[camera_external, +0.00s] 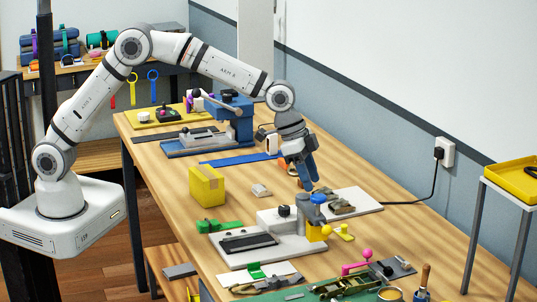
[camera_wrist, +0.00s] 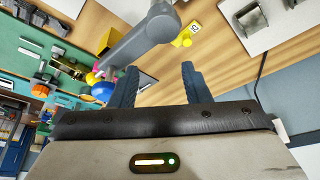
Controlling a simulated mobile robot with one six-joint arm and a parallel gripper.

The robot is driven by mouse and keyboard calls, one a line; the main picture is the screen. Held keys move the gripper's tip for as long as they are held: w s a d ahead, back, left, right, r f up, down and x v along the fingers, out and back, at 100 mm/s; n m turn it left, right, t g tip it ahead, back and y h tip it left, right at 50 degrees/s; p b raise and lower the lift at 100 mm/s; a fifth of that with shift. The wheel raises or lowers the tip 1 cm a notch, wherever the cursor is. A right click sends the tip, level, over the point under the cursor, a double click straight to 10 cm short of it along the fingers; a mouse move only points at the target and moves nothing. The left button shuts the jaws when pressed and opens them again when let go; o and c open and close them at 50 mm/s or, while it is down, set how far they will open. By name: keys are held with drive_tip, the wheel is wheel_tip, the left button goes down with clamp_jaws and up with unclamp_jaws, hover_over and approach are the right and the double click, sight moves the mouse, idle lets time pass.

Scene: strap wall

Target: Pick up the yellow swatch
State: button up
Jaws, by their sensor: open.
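A small flat yellow piece (camera_external: 344,232), which looks like the yellow swatch, lies on the wooden table just right of a grey press-like device (camera_external: 285,221). In the wrist view a yellow piece with a pale tag (camera_wrist: 183,40) lies on the wood beyond my fingers; it seems to be the same one. My gripper (camera_external: 308,184) hangs pointing down above the table, behind the device and clear of the yellow piece. In the wrist view its two dark blue fingers (camera_wrist: 159,80) are spread with nothing held between them.
The device's yellow block (camera_external: 318,232) and blue knob (camera_external: 318,198) stand close beside the yellow piece. A yellow box (camera_external: 207,187) stands to the left. A pink-knobbed tool (camera_external: 358,266) lies in front.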

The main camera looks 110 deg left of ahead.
approach(343, 225)
drive_tip(key=f, duration=0.1)
drive_tip(key=shift+p+x, duration=1.05)
drive_tip(key=shift+x, duration=3.15)
drive_tip(key=shift+w+r, duration=0.1)
drive_tip(key=shift+w, duration=0.05)
drive_tip(key=shift+c, duration=0.3)
clamp_jaws()
